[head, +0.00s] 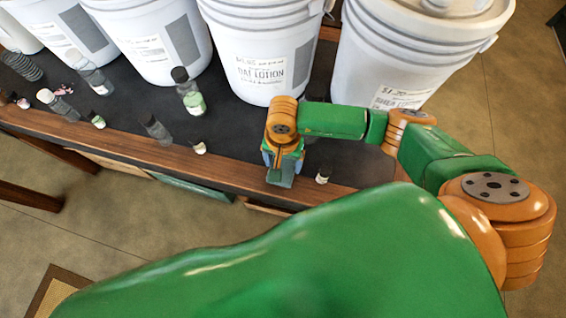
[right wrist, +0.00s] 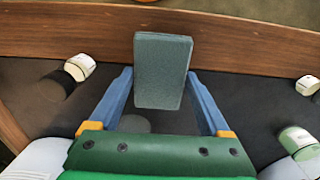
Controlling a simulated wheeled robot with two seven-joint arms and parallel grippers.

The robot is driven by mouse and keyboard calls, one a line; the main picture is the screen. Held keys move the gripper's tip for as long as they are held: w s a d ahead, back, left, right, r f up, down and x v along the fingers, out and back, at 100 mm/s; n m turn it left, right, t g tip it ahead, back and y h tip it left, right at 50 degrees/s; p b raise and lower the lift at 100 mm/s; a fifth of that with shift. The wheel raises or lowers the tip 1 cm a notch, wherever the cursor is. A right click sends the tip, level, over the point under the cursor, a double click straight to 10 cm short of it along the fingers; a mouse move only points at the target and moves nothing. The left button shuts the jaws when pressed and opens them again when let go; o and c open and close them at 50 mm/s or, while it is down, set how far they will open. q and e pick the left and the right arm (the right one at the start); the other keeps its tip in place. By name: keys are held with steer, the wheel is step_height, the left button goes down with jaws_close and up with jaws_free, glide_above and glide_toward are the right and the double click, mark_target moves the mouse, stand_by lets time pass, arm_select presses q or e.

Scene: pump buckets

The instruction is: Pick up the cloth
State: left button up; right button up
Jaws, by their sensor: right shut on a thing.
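The cloth (right wrist: 163,72) is a folded grey-green rectangular piece. In the right wrist view it sits between the two blue fingers of my right gripper (right wrist: 160,78), which is shut on it. In the head view my right gripper (head: 283,158) points down near the front edge of the table, and the cloth (head: 281,178) shows below it at the wooden edge. I cannot tell whether the cloth still touches the table. My left gripper is not in view.
Large white buckets (head: 262,60) line the back of the dark table (head: 235,130) with its wooden rim. Small bottles stand or lie in front, such as a green-labelled one (head: 192,100) and a small one (head: 323,174) right of the gripper. Bare floor lies in front.

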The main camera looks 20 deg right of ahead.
steer(key=s+a+r, duration=0.1)
steer(key=r, duration=0.1)
steer(key=s+a+r+b, duration=0.1)
steer(key=r, duration=0.2)
steer(key=s+a+r, duration=0.1)
steer(key=a+r, duration=0.1)
steer(key=shift+r+b, duration=0.35)
steer(key=shift+r, duration=0.05)
steer(key=s+a+r+b, duration=0.2)
steer(key=s+a+r, duration=0.2)
steer(key=a, duration=0.3)
steer(key=shift+s+r, duration=0.2)
steer(key=shift+s, duration=0.65)
